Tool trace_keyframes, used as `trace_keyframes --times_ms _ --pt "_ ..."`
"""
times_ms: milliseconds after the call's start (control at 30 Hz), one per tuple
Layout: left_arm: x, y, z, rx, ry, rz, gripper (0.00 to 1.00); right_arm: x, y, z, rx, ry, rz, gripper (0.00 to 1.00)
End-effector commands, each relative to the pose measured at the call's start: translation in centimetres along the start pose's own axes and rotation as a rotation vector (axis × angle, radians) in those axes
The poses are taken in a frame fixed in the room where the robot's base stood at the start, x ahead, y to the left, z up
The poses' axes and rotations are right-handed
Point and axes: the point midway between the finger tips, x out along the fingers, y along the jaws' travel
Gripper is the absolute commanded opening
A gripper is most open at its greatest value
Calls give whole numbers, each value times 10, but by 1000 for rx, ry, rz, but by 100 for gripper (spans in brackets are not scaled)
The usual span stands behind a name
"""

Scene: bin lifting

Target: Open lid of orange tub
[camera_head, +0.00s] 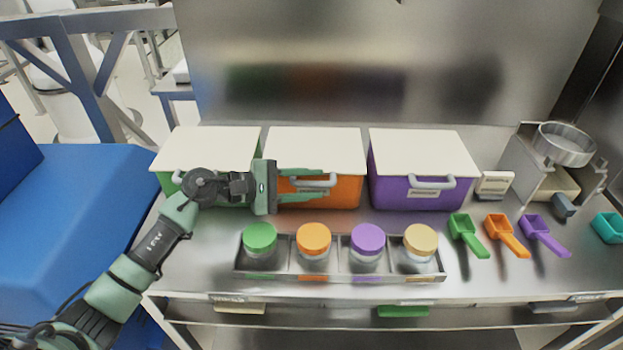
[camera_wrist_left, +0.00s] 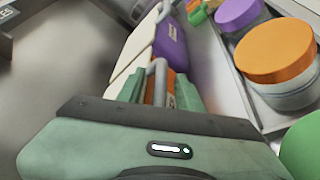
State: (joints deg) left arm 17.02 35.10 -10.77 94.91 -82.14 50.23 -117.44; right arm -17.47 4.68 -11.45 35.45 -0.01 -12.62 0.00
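The orange tub (camera_head: 345,193) with a white lid (camera_head: 315,147) stands in the middle of three tubs at the back of the steel bench. Its lid is closed. A light grey handle (camera_head: 328,181) is on its front. My left gripper (camera_head: 318,184) reaches in from the left in front of this tub, its green fingers apart, one above and one below the handle. In the left wrist view, the handle (camera_wrist_left: 158,77) shows between the two open fingers (camera_wrist_left: 160,93); I cannot tell whether they touch it. My right gripper is not in view.
A purple tub (camera_head: 400,193) stands on the right; a green tub (camera_head: 168,181) is partly behind my arm. A tray (camera_head: 340,277) of lidded jars lies just in front. Scoops (camera_head: 505,236) and a scale-like device (camera_head: 545,165) stand right. A steel wall (camera_head: 380,60) rises behind.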

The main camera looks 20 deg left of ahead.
Motion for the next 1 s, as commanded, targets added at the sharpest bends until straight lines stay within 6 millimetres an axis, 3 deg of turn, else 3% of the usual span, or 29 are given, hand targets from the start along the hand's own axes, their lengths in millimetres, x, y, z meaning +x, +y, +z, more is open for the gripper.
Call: trace_keyframes --times_ms 300,433,467,1000 --pt "5 -1 0 -1 1 -1 36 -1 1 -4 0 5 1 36" --pt "4 -1 0 -1 0 -1 3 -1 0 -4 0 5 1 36" --pt "4 -1 0 -1 0 -1 0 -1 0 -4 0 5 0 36" --pt "4 -1 0 -2 0 -2 0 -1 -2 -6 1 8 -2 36"
